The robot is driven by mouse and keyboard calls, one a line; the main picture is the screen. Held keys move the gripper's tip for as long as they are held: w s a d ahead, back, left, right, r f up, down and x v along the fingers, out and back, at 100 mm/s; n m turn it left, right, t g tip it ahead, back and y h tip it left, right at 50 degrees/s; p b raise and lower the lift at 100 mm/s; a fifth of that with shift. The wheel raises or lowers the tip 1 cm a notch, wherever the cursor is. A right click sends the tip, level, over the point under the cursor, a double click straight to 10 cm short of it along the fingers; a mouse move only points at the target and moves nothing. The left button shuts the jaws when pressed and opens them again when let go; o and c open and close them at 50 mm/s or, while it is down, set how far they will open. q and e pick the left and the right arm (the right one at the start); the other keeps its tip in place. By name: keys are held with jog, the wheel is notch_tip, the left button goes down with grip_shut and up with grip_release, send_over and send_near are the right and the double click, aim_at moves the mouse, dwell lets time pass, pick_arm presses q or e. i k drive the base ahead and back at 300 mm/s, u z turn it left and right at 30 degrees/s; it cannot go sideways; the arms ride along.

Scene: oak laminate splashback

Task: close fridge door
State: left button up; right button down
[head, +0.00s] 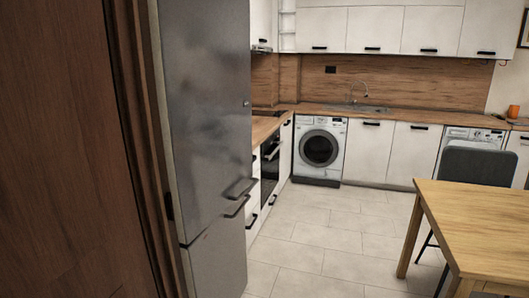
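The tall grey fridge (208,120) stands at left centre in the head view, seen at a steep angle. Its upper door (205,150) is above a lower door (220,262), with a seam between them. Each door has a dark bar handle near the right edge: the upper handle (240,188) and the lower handle (237,207). Both doors look flush or nearly so; I cannot tell whether either stands slightly ajar. A dark hinge piece shows at the left edge. Neither of my grippers is in view.
A brown wooden panel (65,150) fills the left side, close to me. White cabinets, an oven (270,175) and a washing machine (319,150) line the walls. A wooden table (480,220) and grey chair (478,165) stand at right. The tiled floor (330,235) between is clear.

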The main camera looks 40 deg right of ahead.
aim_at(206, 48)
jog(key=z, duration=0.5)
jog(key=i, duration=0.5)
jog(key=z, duration=0.6)
jog(key=i, duration=0.7)
jog(key=u, duration=0.2)
